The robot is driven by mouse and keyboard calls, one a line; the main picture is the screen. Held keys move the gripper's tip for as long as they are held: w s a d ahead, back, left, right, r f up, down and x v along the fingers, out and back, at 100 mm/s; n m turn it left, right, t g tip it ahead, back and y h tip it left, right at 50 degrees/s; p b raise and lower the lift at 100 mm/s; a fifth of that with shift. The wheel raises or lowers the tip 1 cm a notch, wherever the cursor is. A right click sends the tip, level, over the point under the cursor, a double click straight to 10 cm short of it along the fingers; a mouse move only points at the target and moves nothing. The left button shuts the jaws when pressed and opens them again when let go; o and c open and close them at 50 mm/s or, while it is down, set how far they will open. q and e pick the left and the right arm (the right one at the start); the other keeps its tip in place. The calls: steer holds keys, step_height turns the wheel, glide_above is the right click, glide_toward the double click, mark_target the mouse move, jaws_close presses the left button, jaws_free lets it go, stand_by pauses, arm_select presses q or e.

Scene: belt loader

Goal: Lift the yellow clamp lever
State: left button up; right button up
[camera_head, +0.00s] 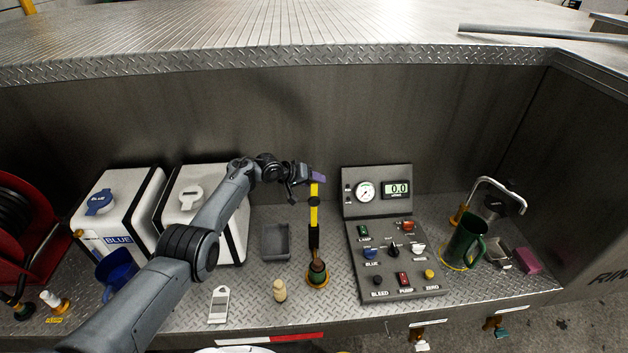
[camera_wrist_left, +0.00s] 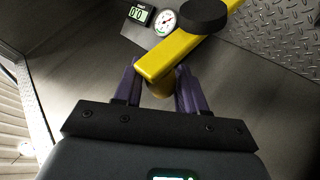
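The yellow clamp lever (camera_head: 314,212) stands upright near the middle of the head view, with a black collar on it and a dark lower part above a brass-coloured base (camera_head: 317,275). In the left wrist view the yellow lever (camera_wrist_left: 185,45) runs up to the right past a black round part. My left gripper (camera_head: 316,177) is at the lever's top end. Its purple fingers (camera_wrist_left: 158,82) stand apart on either side of the lever's end, with a narrow gap showing by the left finger. Firm contact is not clear. My right gripper is in neither view.
A control panel (camera_head: 385,262) with a gauge, display and buttons stands right of the lever. A grey tray (camera_head: 276,241) and small pale figure-like piece (camera_head: 280,291) are to its left. White boxes stand further left; a green mug (camera_head: 466,243) is at right. A metal wall is behind.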

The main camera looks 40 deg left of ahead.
arm_select(q)
steer(key=shift+o, duration=1.2)
steer(key=shift+s+f, duration=0.15)
steer(key=shift+f, duration=0.2)
steer(key=shift+r, duration=0.15)
steer(key=shift+s+a+r+p, duration=0.25)
steer(key=shift+s+r+p, duration=0.2)
steer(key=shift+r+p, duration=0.1)
steer(key=v, duration=0.9)
steer(key=shift+s+p, duration=0.2)
steer(key=shift+p, duration=0.25)
